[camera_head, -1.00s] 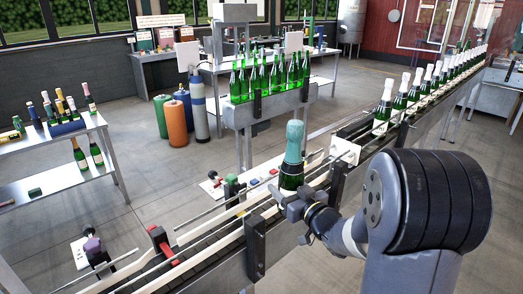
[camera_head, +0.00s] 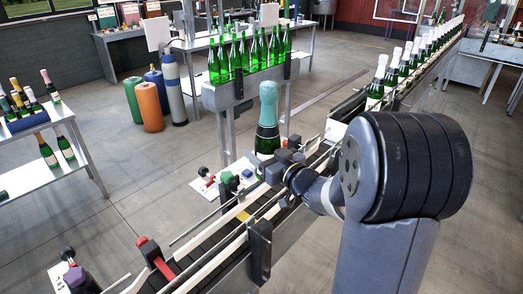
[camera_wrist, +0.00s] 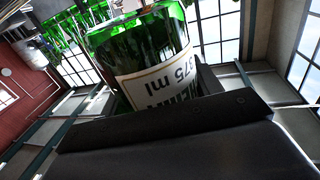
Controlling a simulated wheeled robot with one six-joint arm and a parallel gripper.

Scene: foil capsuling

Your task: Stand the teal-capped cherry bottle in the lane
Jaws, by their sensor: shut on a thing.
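The teal-capped bottle (camera_head: 267,108) is dark green with a teal foil over its neck and is nearly upright. My gripper (camera_head: 274,168) is shut on its lower body, which is partly hidden behind the jaws. In the wrist view the green glass and a cream label (camera_wrist: 155,82) reading 375 ml show upside down beyond the dark jaw (camera_wrist: 180,135). The lane (camera_head: 203,258) is a dark conveyor between pale rails, running from lower left to upper right. The bottle appears over or beside its far rail; its base is hidden, so I cannot tell if it touches anything.
White-capped bottles (camera_head: 378,82) line the conveyor farther up. A red-ended clamp (camera_head: 156,258) and a black post (camera_head: 260,248) flank the lane. Several green bottles (camera_head: 240,58) stand in a raised rack behind. A side table (camera_head: 75,160) with bottles is at left.

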